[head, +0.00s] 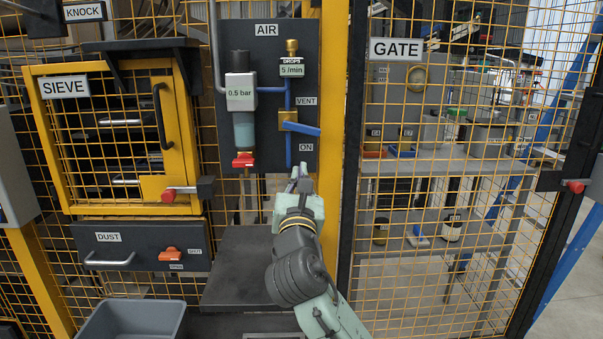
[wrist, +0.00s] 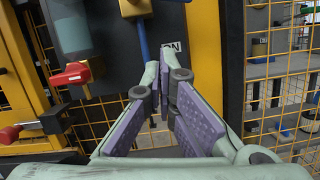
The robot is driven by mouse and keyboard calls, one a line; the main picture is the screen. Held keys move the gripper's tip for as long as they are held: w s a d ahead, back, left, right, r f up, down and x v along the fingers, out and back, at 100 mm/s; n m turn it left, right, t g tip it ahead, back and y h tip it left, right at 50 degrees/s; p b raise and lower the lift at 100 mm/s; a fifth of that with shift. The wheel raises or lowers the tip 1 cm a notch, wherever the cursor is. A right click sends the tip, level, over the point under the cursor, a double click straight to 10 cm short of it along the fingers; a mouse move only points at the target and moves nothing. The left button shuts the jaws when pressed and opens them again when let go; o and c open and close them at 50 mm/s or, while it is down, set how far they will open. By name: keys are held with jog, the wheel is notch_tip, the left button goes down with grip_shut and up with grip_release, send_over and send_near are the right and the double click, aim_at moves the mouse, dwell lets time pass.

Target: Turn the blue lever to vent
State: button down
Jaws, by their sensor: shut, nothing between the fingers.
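The blue lever (head: 302,129) is on the brass valve (head: 287,117) of the dark AIR panel. It points right and slightly down, between the VENT label (head: 306,101) above and the ON label (head: 306,147) below. My gripper (head: 300,176) is below the lever, apart from it in the picture, with its fingers pointing up towards the panel. In the wrist view my gripper (wrist: 161,85) is shut and empty, its tips near the blue pipe (wrist: 143,40) and partly over the ON label. The valve's lower part (wrist: 134,8) shows at the top edge there; the lever is mostly out of frame.
Left of the pipe hangs a regulator (head: 241,92) with a red tap (head: 243,160). A yellow post (head: 332,120) and the mesh gate (head: 440,180) stand to the right. A dark shelf (head: 240,265) lies below. The SIEVE door (head: 115,135) is at left.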

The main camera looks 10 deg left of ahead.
jog(key=b+v, duration=0.1)
jog(key=v, duration=0.5)
jog(key=shift+a+f, duration=0.1)
